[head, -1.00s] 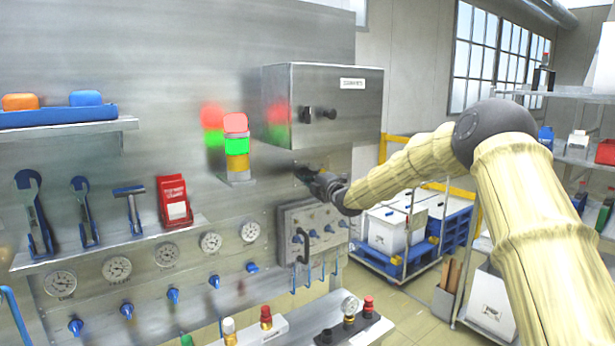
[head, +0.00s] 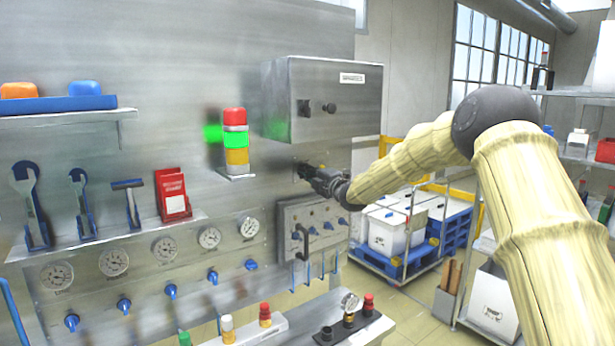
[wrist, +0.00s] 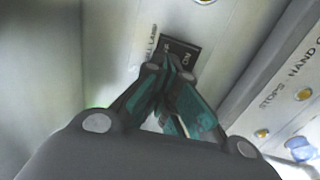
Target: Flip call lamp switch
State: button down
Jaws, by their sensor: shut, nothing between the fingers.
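The call lamp switch (wrist: 182,52) is a small black plate with "ON" lettering, set in the metal panel beside a partly hidden "LAMP" label in the wrist view. My gripper (wrist: 160,72) is shut and empty, with its fingertips at the plate's lower edge. Whether they touch it, and where the lever is, I cannot tell. In the head view my gripper (head: 303,168) is at the panel below the grey cabinet, and it hides the switch there. The stack lamp (head: 235,143) stands on the panel to the left. Its green section is bright, and its red section looks unlit.
The grey cabinet (head: 335,100) juts out just above my gripper. A tool shelf (head: 110,238) is further left. A cart with white boxes (head: 390,232) stands behind the arm.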

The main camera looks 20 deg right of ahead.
jog(key=s+d+r+b, duration=0.1)
jog(key=s+d+b, duration=0.3)
jog(key=s, duration=0.7)
jog(key=shift+s+r+b, duration=0.2)
jog(key=shift+r+b, duration=0.15)
jog(key=shift+b, duration=0.2)
jog(key=shift+w+d, duration=0.1)
jog(key=shift+f, duration=0.1)
